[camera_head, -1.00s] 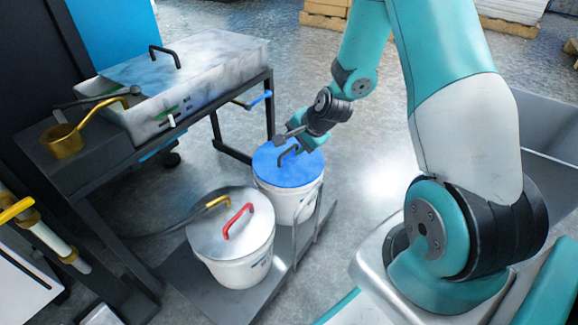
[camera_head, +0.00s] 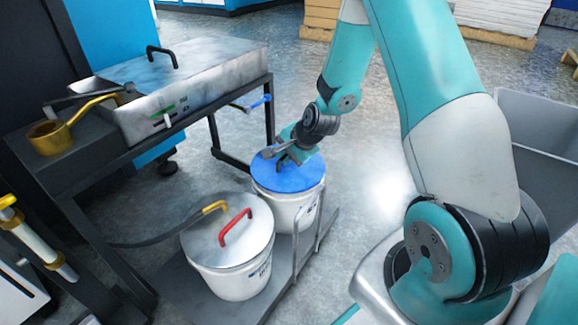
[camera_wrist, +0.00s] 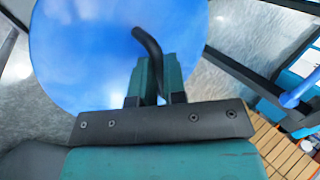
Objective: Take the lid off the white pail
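A white pail (camera_head: 287,208) with a blue lid (camera_head: 308,179) stands on the low cart, its lid seated on the rim. A black handle (camera_wrist: 147,43) rises from the blue lid, which fills much of the wrist view (camera_wrist: 85,50). My gripper (camera_head: 286,156) is at this handle. In the wrist view its fingers (camera_wrist: 155,75) are close together with the handle between them, and they look shut on it. The fingers partly hide the handle. A second white pail (camera_head: 240,282) with a silver lid (camera_head: 207,243) and red handle (camera_head: 236,226) stands nearer, to the left.
A dark table (camera_head: 55,180) at left holds a metal box (camera_head: 205,85) with a black-handled cover and a brass ladle (camera_head: 48,138). The pails stand on a grey cart (camera_head: 180,288) with an upright rail (camera_head: 318,215) at right. A grey bin (camera_head: 545,135) is behind my arm.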

